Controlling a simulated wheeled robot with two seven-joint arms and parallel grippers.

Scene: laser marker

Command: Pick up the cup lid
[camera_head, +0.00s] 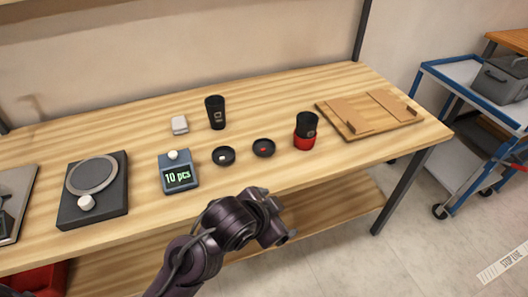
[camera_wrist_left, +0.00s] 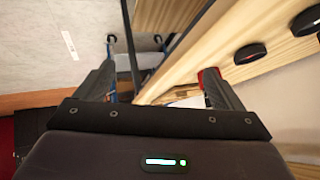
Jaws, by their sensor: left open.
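Two round black lids lie flat on the wooden table: one with a pale centre (camera_head: 223,156) and one with a red centre (camera_head: 263,147). They show in the left wrist view at the upper right, the red-marked lid (camera_wrist_left: 250,53) nearer the fingers and the other lid (camera_wrist_left: 306,21) at the edge. A black cup (camera_head: 215,112) stands behind them; a black cup with a red lower part (camera_head: 306,131) stands to their right. My left gripper (camera_wrist_left: 160,72) is open and empty, off the table's front edge and apart from the lids. My right gripper is not visible.
A counting scale (camera_head: 179,174) reading "10 pcs" stands left of the lids, with a dark round-plate device (camera_head: 117,200) farther left. A wooden board (camera_head: 348,124) lies at the right. A blue cart (camera_head: 450,85) stands beyond the table.

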